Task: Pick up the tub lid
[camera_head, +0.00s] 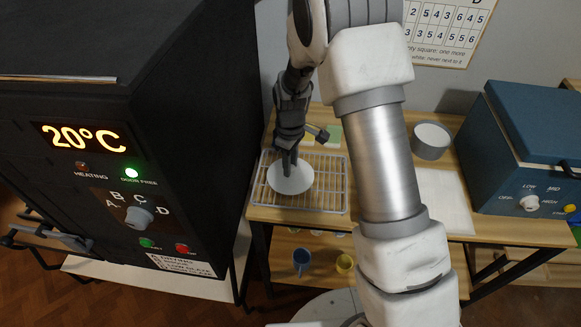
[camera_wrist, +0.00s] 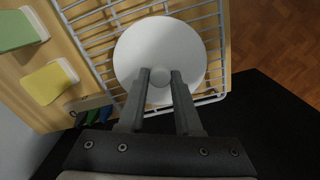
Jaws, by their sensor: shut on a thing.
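The tub lid (camera_head: 290,179) is a round white disc with a small round knob at its middle. It is at the wire rack (camera_head: 333,190) on the wooden table; I cannot tell whether it rests on the wires or is just above them. In the wrist view the lid (camera_wrist: 160,42) fills the upper middle. My gripper (camera_head: 289,163) points down at the lid's centre, and its two fingers (camera_wrist: 160,80) are shut on the knob. The fingers hide the sides of the knob and a little of the lid's near part.
A large black kiln (camera_head: 190,110) stands close at the left. A green block (camera_wrist: 20,30) and a yellow block (camera_wrist: 48,82) lie beside the rack. Cups (camera_head: 301,262) stand on the lower shelf.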

